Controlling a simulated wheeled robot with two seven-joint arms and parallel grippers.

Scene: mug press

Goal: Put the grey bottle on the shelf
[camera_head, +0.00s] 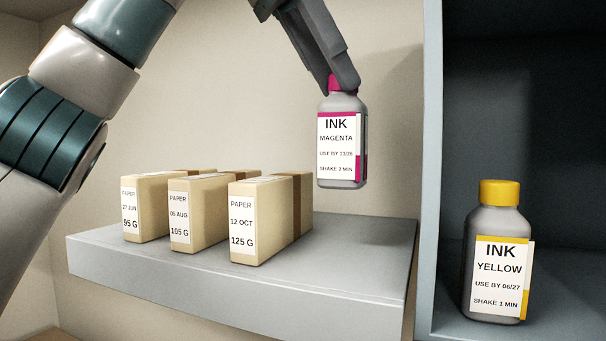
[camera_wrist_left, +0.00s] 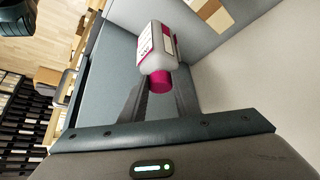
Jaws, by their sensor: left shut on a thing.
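The grey bottle (camera_head: 343,185) has a magenta cap and a white label reading INK MAGENTA. My left gripper (camera_head: 342,84) is shut on its cap from above. The bottle hangs upright above the right part of the grey shelf (camera_head: 330,285), to the right of the paper boxes, apart from the shelf surface. In the left wrist view the bottle (camera_wrist_left: 160,45) shows with its cap between the fingers (camera_wrist_left: 157,88). My right gripper is in neither view.
Three tan paper boxes labelled 95 G (camera_head: 147,208), 105 G (camera_head: 195,212) and 125 G (camera_head: 266,218) stand on the shelf's left and middle. The shelf's right part is clear. A grey bottle with a yellow cap (camera_head: 497,255) stands in the blue-grey cabinet (camera_head: 433,170) at right.

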